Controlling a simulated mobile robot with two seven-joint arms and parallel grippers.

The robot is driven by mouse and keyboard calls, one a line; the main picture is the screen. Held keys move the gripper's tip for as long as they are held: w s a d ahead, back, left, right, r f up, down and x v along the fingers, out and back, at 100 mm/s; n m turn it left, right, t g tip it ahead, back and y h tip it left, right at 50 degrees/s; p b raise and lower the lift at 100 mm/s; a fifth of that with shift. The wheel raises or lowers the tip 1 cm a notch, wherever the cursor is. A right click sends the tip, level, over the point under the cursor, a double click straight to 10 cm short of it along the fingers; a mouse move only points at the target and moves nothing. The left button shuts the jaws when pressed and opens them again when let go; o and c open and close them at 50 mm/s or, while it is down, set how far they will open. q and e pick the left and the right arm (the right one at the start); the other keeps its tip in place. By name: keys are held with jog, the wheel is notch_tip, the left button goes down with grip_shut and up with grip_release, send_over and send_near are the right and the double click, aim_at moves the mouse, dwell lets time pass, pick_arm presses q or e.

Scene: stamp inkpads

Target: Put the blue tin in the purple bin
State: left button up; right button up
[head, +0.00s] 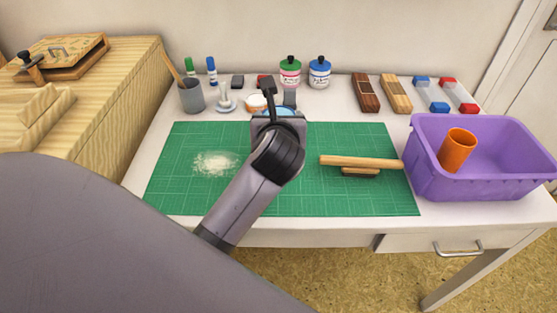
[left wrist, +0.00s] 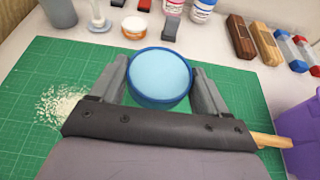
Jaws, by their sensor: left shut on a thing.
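The blue tin (left wrist: 159,78) is round with a light blue top and a darker blue rim. My left gripper (left wrist: 160,85) is shut on it, one finger on each side, over the green mat. In the head view my left arm hides most of the tin; only a light blue sliver (head: 285,111) shows behind the left gripper (head: 279,112). The purple bin (head: 480,185) stands at the right end of the table, with an orange cup (head: 457,150) inside it. Its edge also shows at the right of the left wrist view (left wrist: 303,135). My right gripper is in neither view.
The green cutting mat (head: 345,200) carries a white powder patch (head: 215,163) and a wooden stick-like tool (head: 360,163) between the arm and the bin. Ink bottles (head: 319,72), a grey cup (head: 191,96) and several blocks (head: 366,92) line the back.

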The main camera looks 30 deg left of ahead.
pick_arm(q)
notch_tip(320, 180, down, 11)
jog(key=shift+r+b, duration=0.2)
jog(key=shift+b, duration=0.7)
jog(key=shift+f, duration=0.2)
jog(key=o, duration=1.2)
